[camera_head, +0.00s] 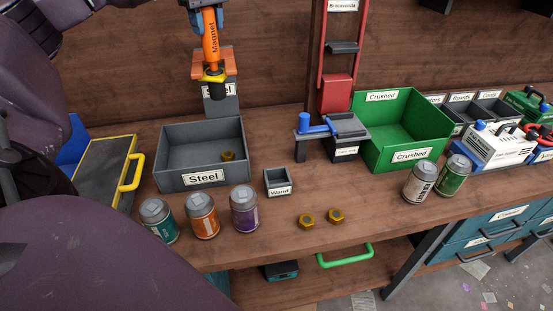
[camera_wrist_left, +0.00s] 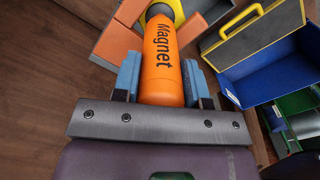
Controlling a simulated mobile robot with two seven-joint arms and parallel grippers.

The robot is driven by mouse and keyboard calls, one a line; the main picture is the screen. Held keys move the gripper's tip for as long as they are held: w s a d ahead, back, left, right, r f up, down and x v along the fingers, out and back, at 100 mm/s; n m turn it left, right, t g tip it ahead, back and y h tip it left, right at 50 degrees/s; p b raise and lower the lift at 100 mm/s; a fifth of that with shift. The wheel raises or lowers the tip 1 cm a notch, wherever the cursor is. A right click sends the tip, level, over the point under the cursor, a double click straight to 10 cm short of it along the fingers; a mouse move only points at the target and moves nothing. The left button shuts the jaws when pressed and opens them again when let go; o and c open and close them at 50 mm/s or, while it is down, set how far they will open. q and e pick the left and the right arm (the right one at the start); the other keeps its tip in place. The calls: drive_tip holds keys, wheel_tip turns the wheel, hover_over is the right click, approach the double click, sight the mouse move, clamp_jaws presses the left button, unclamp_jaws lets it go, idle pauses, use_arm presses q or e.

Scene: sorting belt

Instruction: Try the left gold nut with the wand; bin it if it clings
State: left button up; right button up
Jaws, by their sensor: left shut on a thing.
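My left gripper (camera_head: 208,22) is shut on the orange magnet wand (camera_head: 211,45), which hangs upright behind and above the grey Steel bin (camera_head: 203,177). The wand also shows in the left wrist view (camera_wrist_left: 162,65), between the gripper's blue fingers (camera_wrist_left: 161,85). Its lower end has a yellow band and a dark tip; I see no separate nut clinging there. Two gold nuts lie on the bench: the left one (camera_head: 306,221) and the right one (camera_head: 336,215). Another gold nut (camera_head: 228,156) lies inside the Steel bin. My right gripper is not in view.
A small Wand holder (camera_head: 278,178) stands right of the Steel bin. Several cans, including a purple one (camera_head: 244,208), line the front. A green Crushed bin (camera_head: 398,127) stands right. Bench around the nuts is clear.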

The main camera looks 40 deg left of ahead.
use_arm(q)
drive_tip(key=shift+r, duration=0.1)
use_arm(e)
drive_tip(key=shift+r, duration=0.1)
use_arm(q)
drive_tip(key=shift+s+d+r+p, duration=0.1)
drive_tip(key=shift+s+d+p, duration=0.3)
drive_tip(key=shift+s+d, duration=0.05)
drive_tip(key=shift+s+d+p, duration=1.9)
drive_tip(key=shift+s+d, duration=1.1)
drive_tip(key=shift+d, duration=0.55)
drive_tip(key=shift+r+p, duration=1.05)
drive_tip(key=shift+r, duration=1.3)
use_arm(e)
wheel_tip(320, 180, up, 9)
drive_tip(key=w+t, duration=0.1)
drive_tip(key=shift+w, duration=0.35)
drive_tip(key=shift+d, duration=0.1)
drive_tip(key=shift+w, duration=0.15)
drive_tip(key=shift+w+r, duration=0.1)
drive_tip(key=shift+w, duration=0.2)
